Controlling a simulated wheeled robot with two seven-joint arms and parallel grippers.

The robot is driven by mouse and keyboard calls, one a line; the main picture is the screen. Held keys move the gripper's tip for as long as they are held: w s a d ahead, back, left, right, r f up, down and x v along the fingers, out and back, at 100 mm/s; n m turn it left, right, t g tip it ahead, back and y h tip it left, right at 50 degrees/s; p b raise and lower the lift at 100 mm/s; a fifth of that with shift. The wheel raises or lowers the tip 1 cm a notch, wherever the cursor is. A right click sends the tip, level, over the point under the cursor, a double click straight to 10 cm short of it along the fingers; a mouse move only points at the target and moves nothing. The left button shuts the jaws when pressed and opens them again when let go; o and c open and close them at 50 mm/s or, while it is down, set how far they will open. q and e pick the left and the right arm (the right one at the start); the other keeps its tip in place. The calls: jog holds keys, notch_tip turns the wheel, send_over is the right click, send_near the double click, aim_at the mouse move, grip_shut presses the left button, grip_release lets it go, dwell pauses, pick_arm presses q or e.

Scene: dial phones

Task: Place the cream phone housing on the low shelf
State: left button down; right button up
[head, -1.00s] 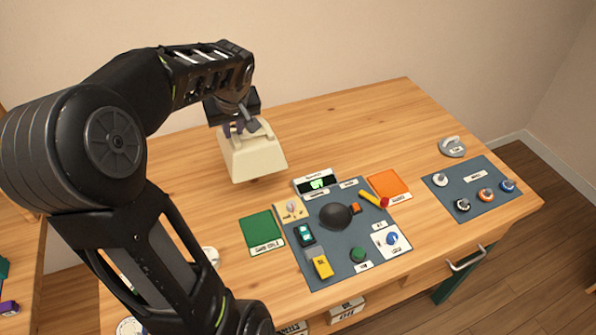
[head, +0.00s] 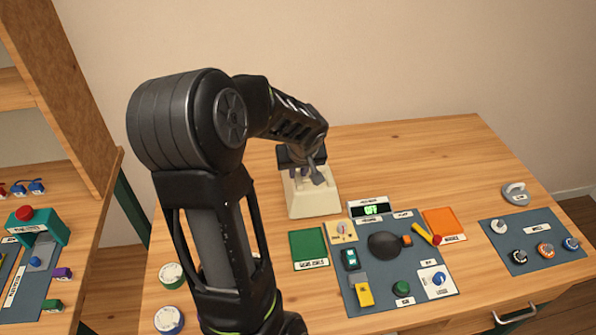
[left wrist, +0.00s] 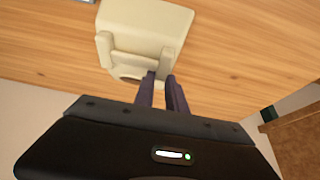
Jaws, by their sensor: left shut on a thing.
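The cream phone housing (head: 312,198) is a tapered block at the back left of the wooden table in the head view. My left gripper (head: 308,168) is above it, its fingers at the housing's top. In the left wrist view the housing (left wrist: 145,32) lies just beyond the two dark fingers (left wrist: 160,88), which are close together and shut on its near edge. The arm hides part of the table. Whether the housing touches the table is hard to tell. A wooden shelf unit (head: 72,110) stands at the left. My right gripper is not in view.
Another mat (head: 545,258) holds several knobs. Left, a teal device (head: 38,228) stands on a lower surface. The table's back is clear.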

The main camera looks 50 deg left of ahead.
pick_arm(q)
jog(key=shift+f, duration=0.3)
jog(key=c, duration=1.8)
grip_release()
jog(key=shift+f, duration=0.1)
jog(key=o, duration=0.4)
jog(key=shift+o, duration=0.2)
jog(key=shift+r, duration=0.45)
jog(key=p+v, duration=0.4)
jog(key=v, duration=0.7)
jog(key=shift+d+p, duration=0.2)
jog(key=shift+p, duration=0.2)
